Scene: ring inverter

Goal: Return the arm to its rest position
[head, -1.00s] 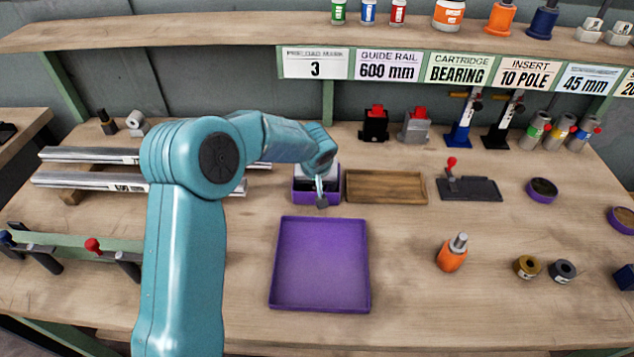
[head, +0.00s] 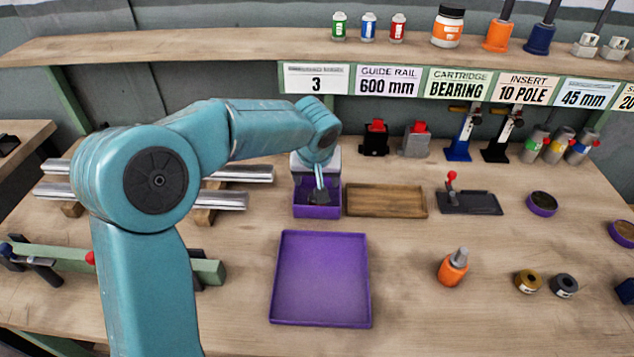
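My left arm comes in from the left of the head view and bends over the workbench. Its gripper (head: 320,194) points down at the small purple bin (head: 317,211) at the back middle of the bench. The fingertips are small and dark here, and I cannot tell whether they are open or shut. The wrist partly hides the bin's inside. My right arm and gripper are not in view.
An empty purple tray (head: 322,280) lies in front of the bin, and a wooden tray (head: 386,201) sits beside it. Metal rails (head: 225,199) lie behind my arm at left. An orange bottle (head: 453,268) stands at right. A shelf (head: 250,46) runs above the back.

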